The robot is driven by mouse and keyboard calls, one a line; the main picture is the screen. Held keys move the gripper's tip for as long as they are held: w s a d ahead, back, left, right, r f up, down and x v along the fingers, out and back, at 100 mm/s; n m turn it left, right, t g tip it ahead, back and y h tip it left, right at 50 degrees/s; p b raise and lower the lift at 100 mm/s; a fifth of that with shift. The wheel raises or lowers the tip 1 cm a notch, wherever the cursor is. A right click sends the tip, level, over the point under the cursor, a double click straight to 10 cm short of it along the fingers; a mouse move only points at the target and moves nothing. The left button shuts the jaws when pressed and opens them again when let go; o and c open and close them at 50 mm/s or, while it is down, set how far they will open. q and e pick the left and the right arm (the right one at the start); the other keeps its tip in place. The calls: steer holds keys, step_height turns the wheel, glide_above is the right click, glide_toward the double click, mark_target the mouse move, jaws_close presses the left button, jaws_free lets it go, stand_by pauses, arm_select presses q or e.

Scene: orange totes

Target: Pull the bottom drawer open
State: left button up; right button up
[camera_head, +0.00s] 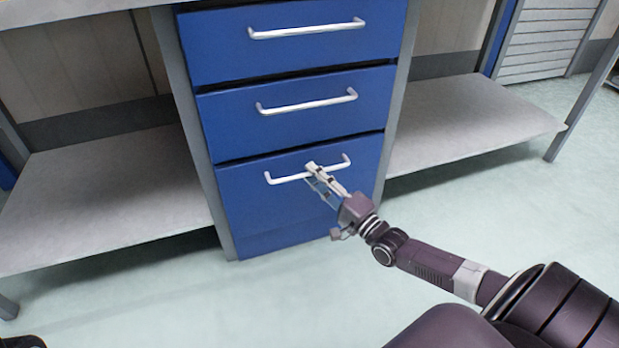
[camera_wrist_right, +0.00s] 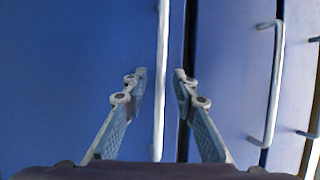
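The bottom drawer (camera_head: 265,215) is the lowest blue front of the drawer unit and looks closed, about flush with the drawers above. Its white bar handle (camera_head: 288,179) runs across the upper part of the front. My right gripper (camera_head: 313,170) is at the middle of this handle. In the right wrist view, the fingers of the right gripper (camera_wrist_right: 160,73) are apart, one on each side of the handle (camera_wrist_right: 161,35). Gaps show between the handle and both fingers, so it is not clamped. My left gripper is not in view.
The middle drawer (camera_head: 235,120) and top drawer (camera_head: 215,45) above are closed, each with a white handle. Grey shelves flank the unit on the left (camera_head: 100,200) and right (camera_head: 470,115). The pale floor (camera_head: 300,300) in front of the drawers is clear.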

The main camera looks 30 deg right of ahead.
steer(key=shift+x, duration=0.75)
jaws_close()
